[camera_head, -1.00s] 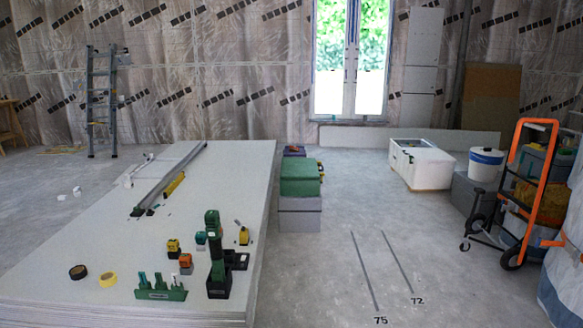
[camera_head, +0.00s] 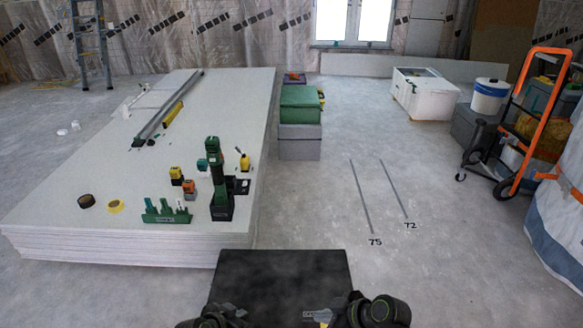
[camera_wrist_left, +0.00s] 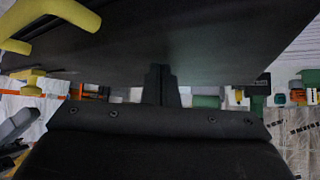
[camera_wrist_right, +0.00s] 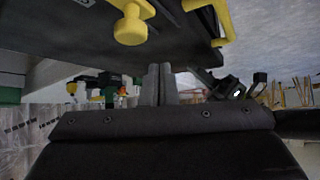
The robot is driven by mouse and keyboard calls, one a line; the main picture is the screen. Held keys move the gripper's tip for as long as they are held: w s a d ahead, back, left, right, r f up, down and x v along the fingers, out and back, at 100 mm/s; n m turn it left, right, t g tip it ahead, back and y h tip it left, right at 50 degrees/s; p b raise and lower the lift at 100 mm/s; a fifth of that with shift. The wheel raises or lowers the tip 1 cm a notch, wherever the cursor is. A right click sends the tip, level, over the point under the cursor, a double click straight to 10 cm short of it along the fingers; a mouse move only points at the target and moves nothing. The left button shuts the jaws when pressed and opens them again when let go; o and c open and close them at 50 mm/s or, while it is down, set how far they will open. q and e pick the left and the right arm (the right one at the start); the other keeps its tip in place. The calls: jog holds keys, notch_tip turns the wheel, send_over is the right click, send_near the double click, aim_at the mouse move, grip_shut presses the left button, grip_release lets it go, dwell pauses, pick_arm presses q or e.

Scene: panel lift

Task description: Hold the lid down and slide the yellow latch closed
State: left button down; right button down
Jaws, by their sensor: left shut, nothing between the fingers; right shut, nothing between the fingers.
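A green box (camera_head: 301,104) stands on a grey block (camera_head: 300,142) beside the stack of white boards. A small yellow part (camera_head: 321,98), perhaps the latch, is on its right side; its position is too small to tell. Whether the lid sits fully down cannot be told. My left gripper (camera_wrist_left: 160,74) is shut and empty in the left wrist view. My right gripper (camera_wrist_right: 157,72) is shut and empty in the right wrist view. Both arms show low in the head view, far in front of the green box and not touching it.
The white board stack (camera_head: 75,185) fills the left, with a green drill (camera_head: 218,180), tape rolls and a metal rail (camera_head: 168,110) on it. Bare floor with two dark strips lies right of the box. An orange hand truck (camera_head: 525,130) stands at far right.

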pick_arm(q)
jog(key=shift+f, duration=0.8)
jog(key=shift+s+f, duration=0.1)
jog(key=shift+f, duration=0.1)
dwell(0.3)
pick_arm(e)
jog(key=shift+f, duration=0.1)
pick_arm(q)
jog(key=shift+s+f, duration=0.1)
pick_arm(e)
jog(key=shift+f, duration=2.4)
